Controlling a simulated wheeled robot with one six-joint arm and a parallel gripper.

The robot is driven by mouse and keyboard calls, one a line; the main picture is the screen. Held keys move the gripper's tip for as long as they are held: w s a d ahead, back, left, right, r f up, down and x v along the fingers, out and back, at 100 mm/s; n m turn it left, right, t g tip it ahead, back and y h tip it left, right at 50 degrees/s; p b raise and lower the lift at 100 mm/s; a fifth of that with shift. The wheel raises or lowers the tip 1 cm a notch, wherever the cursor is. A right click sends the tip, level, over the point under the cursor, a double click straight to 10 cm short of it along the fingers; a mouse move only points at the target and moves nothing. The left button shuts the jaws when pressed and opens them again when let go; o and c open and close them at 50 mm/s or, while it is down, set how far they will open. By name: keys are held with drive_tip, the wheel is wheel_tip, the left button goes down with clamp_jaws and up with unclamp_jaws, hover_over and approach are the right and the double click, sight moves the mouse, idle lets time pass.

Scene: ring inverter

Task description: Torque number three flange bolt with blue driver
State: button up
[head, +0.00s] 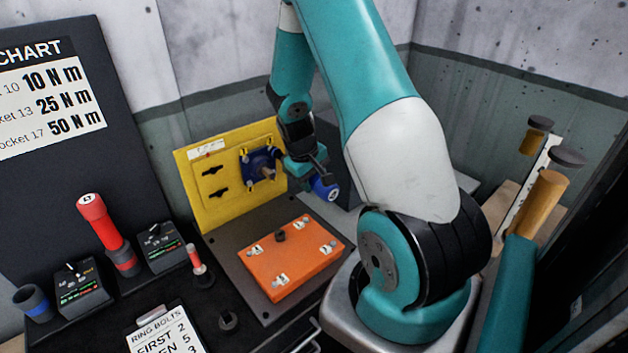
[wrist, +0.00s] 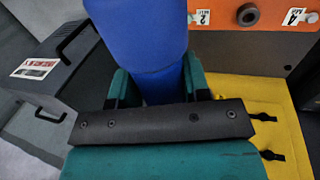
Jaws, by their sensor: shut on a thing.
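The blue driver (head: 325,188) is in my gripper (head: 308,168), held in the air just right of the yellow panel. In the wrist view the blue driver (wrist: 150,40) fills the space between the teal jaws of my gripper (wrist: 155,85). The dark blue flange (head: 259,164) sits on the yellow panel, with small yellowish bolts around it and a stub at its centre. The driver is apart from the flange. The number three bolt cannot be picked out, as no numbers are readable there.
An orange plate (head: 290,258) with numbered tags lies before the yellow panel (head: 215,210). A red driver (head: 97,218) stands at left between two dark control boxes. A blue-rimmed holder (head: 35,302) is empty. A ring bolts card (head: 168,335) lies in front. A grey box (wrist: 55,75) shows in the wrist view.

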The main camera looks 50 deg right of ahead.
drive_tip(key=shift+w+d+r, duration=0.1)
drive_tip(key=shift+w+d, duration=0.05)
drive_tip(key=shift+w, duration=0.45)
drive_tip(key=shift+w+d, duration=0.15)
drive_tip(key=shift+w, duration=0.4)
idle(1.3)
